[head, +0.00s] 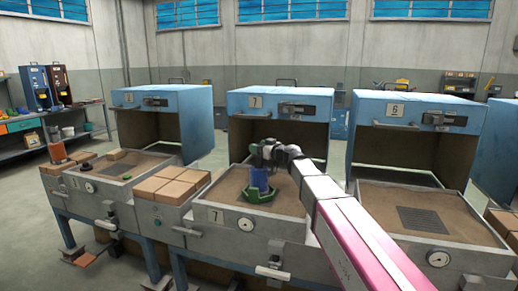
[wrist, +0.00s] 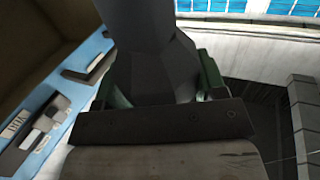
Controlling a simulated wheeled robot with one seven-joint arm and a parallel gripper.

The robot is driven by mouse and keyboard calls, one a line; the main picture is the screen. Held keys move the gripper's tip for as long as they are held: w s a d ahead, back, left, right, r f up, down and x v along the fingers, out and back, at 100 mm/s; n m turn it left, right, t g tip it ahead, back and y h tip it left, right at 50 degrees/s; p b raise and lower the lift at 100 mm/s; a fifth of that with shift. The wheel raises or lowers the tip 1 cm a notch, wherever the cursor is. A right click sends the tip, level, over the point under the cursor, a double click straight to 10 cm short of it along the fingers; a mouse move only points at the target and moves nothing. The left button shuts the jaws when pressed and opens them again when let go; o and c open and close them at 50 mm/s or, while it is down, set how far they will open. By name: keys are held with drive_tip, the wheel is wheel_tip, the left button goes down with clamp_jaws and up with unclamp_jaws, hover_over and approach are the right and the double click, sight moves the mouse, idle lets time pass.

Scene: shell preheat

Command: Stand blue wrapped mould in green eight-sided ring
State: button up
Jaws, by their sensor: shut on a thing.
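The blue wrapped mould (head: 259,179) stands roughly upright in the sand box marked 7. The green eight-sided ring (head: 259,196) lies on the sand, and its near wall crosses in front of the mould's foot. The mould appears to be inside the ring; whether its base rests on the bottom is hidden. My gripper (head: 262,159) is shut on the mould's upper end. In the wrist view a dark grey, faceted neck (wrist: 155,65), seemingly the mould's top, sits between greenish jaws. The ring cannot be made out there.
A blue open hood (head: 270,101) stands behind the box. Tan bricks (head: 172,185) are stacked to the left. A sand box with a dark grate (head: 421,218) is to the right. Bare sand surrounds the ring.

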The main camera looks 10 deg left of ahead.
drive_tip(key=shift+f, duration=0.3)
drive_tip(key=o, duration=1.6)
drive_tip(key=shift+r, duration=0.25)
drive_tip(key=v, duration=1.2)
drive_tip(key=shift+s, duration=0.1)
